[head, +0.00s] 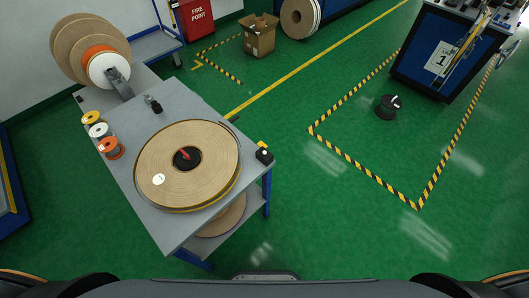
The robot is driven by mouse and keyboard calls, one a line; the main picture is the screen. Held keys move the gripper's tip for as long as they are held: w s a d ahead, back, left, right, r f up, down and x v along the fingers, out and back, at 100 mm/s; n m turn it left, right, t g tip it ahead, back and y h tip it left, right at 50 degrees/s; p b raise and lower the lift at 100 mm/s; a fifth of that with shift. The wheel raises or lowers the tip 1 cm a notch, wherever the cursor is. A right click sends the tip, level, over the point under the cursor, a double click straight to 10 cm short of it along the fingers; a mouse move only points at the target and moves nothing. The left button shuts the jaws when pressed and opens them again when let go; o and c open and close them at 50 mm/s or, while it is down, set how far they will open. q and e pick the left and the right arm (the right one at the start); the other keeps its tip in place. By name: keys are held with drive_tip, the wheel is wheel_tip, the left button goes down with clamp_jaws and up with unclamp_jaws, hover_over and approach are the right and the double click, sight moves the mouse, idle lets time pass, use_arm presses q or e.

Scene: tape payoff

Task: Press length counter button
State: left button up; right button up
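A grey payoff table (175,232) stands left of centre with a large brown reel (210,165) lying flat on it. At the table's right edge is a small black box (264,156) with a pale round spot on top and a yellow part beside it; it may be the length counter with its button, but it is too small to tell. A small black device (153,104) sits on the table behind the reel. Neither of my grippers is in view.
Upright reels (85,50) stand at the table's far left end, and small spools (97,130) line its left edge. A cardboard box (260,37) and a blue machine (440,52) stand farther off. Green floor right of the table is mostly clear, except a black round object (388,106).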

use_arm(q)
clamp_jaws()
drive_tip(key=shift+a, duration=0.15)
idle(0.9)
